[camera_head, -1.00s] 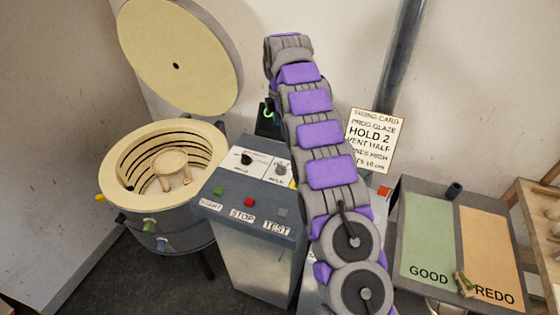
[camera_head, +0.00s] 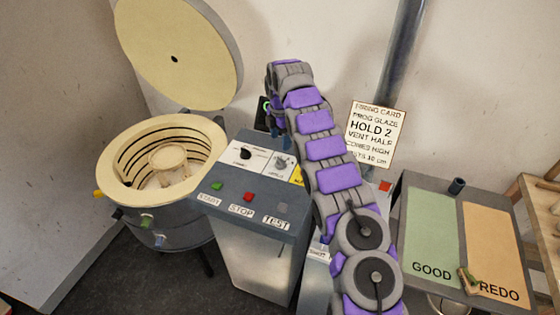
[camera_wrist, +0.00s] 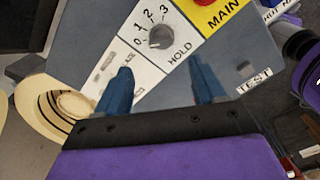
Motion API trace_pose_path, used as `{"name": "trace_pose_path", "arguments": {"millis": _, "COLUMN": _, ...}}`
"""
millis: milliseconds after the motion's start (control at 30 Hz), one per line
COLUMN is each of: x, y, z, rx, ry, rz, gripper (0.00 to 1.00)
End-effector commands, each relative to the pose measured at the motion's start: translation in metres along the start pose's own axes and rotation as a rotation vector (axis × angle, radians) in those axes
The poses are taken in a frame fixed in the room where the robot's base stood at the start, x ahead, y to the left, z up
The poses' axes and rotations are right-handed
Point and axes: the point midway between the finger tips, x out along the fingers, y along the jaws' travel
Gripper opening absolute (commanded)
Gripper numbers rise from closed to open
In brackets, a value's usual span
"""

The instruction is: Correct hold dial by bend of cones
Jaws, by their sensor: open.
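The hold dial (camera_wrist: 160,36) is a grey round knob on a white plate marked 0, 1, 2, 3 and HOLD in the wrist view. It also shows on the control box in the head view (camera_head: 283,163). I cannot tell for sure which number it points at. My gripper (camera_wrist: 162,88) is open and empty, its two blue fingers apart, with the dial beyond the gap between them. In the head view my arm partly hides the gripper. The firing card (camera_head: 376,134) reads HOLD 2 and CONES HIGH. I cannot make out any cones.
The open kiln (camera_head: 120,192) stands left of the control box (camera_head: 268,200), its round lid (camera_head: 165,60) raised. The box has START, STOP and TEST buttons. A GOOD and REDO board (camera_head: 432,225) lies to the right, beside a wooden shelf (camera_head: 545,230).

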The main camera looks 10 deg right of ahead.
Motion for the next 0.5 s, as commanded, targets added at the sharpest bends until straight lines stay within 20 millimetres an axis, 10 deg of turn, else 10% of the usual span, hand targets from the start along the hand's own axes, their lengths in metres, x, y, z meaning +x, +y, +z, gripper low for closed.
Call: {"name": "trace_pose_path", "arguments": {"millis": 500, "x": 0.085, "y": -0.001, "z": -0.001, "rx": 0.000, "ry": 0.002, "rz": -0.003, "gripper": 0.69}}
